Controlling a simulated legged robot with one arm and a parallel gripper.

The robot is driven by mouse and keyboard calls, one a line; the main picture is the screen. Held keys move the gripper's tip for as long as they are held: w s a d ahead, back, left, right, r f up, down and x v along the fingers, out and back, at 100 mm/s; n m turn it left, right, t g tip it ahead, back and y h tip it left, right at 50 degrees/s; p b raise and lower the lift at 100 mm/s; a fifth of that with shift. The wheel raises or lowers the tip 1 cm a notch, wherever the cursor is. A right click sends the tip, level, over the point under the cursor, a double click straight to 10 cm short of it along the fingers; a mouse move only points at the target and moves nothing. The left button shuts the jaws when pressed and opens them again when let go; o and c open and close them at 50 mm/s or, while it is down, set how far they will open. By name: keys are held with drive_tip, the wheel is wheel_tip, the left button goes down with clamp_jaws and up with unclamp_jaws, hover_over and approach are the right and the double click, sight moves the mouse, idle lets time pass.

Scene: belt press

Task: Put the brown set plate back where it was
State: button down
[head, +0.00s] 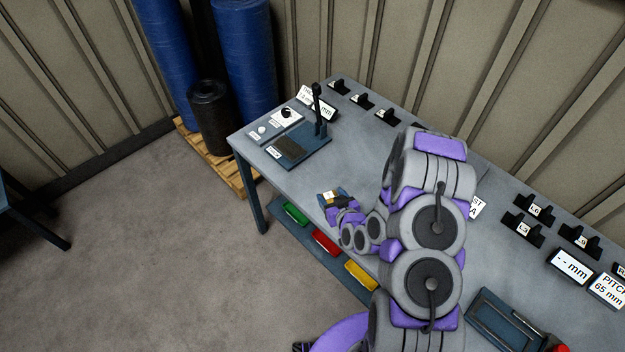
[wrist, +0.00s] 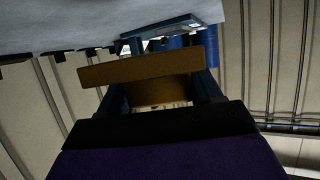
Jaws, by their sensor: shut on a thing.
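My gripper (head: 330,197) is shut on the brown set plate near the table's front edge. In the wrist view the brown set plate (wrist: 140,68) shows as a flat bar across the blue fingers, with a second brown face below it between them. In the head view the plate is small and mostly hidden by my gripper. Black slotted holders (head: 360,101) with small white labels stand along the table's back edge. More black holders (head: 529,234) stand at the right. My arm hides the middle of the row, and the labels are too small to read surely.
A press with an upright black lever (head: 317,103) and a dark pad stands at the table's left end. Green, red and yellow trays (head: 325,243) lie on a low shelf. A blue-framed device (head: 506,318) is at right. The grey tabletop (head: 352,150) between press and arm is clear.

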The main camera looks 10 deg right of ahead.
sight(326, 194)
drive_tip(key=shift+s+a, duration=0.15)
drive_tip(key=shift+a, duration=0.25)
drive_tip(key=shift+w+a+f, duration=0.15)
drive_tip(key=shift+w, duration=0.1)
drive_tip(key=w+b, duration=0.2)
drive_tip(key=shift+w+a+f+b, duration=0.1)
drive_tip(key=shift+w+f+b, duration=0.1)
drive_tip(key=shift+b, duration=0.15)
drive_tip(key=shift+f+b, duration=0.15)
drive_tip(key=shift+b, duration=0.4)
drive_tip(key=w+b, duration=0.1)
drive_tip(key=b, duration=0.4)
drive_tip(key=shift+w+b, duration=0.3)
drive_tip(key=b, duration=0.3)
drive_tip(key=shift+w+b, duration=0.3)
drive_tip(key=w, duration=0.3)
drive_tip(key=w+b, duration=0.1)
drive_tip(key=w, duration=0.6)
drive_tip(key=shift+w+f, duration=0.3)
drive_tip(key=shift+f, duration=0.05)
drive_tip(key=shift+f+b, duration=0.7)
drive_tip(key=shift+f, duration=1.05)
drive_tip(key=shift+r, duration=0.1)
